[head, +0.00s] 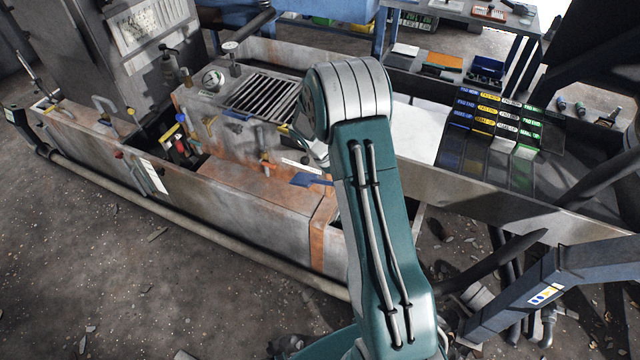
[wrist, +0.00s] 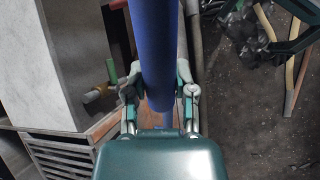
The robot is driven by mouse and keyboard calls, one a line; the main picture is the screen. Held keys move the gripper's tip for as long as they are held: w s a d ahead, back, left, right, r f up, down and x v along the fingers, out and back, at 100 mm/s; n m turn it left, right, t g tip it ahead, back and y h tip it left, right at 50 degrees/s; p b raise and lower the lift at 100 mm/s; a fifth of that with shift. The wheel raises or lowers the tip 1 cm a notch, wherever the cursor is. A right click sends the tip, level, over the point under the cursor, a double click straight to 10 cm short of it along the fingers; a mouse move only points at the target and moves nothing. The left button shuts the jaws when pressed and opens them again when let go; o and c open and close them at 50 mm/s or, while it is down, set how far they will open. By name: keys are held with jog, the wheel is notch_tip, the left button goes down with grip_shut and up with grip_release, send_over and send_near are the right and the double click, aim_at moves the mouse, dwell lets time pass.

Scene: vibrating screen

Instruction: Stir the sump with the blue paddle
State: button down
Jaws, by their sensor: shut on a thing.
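The blue paddle's thick round shaft (wrist: 155,50) runs down the middle of the wrist view, with its top beyond the frame edge. My gripper (wrist: 159,98) is shut on this shaft, one finger on each side. The lower part behind the gripper is mostly hidden. In the head view my arm hides the gripper; a flat blue piece (head: 310,180) shows just left of the arm, and I cannot tell if it belongs to the paddle. A long metal tank (head: 255,205) stands left of the arm. I cannot make out the sump's opening or any liquid.
A slatted grate (head: 262,97) tops the tank, and a recess (head: 182,140) with coloured items lies to its left. A pipe (head: 200,230) runs along the tank's front. Labelled bins (head: 490,130) stand at right. A blue-grey beam (head: 550,285) is at lower right. The left floor is largely clear.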

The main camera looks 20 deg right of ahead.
jog(key=s+d+r+n+h, duration=0.2)
jog(key=d+n+h, duration=0.15)
jog(key=d, duration=0.65)
jog(key=s+d+r+n+h, duration=0.25)
jog(key=d+h, duration=0.25)
jog(key=d, duration=0.5)
jog(key=w+a+f, duration=0.2)
jog(key=f, duration=1.2)
jog(key=w+a+f, duration=0.2)
jog(key=w+f, duration=0.1)
jog(key=f, duration=1.2)
jog(key=shift+f+n, duration=0.15)
jog(key=shift+n, duration=0.15)
jog(key=shift+a, duration=0.1)
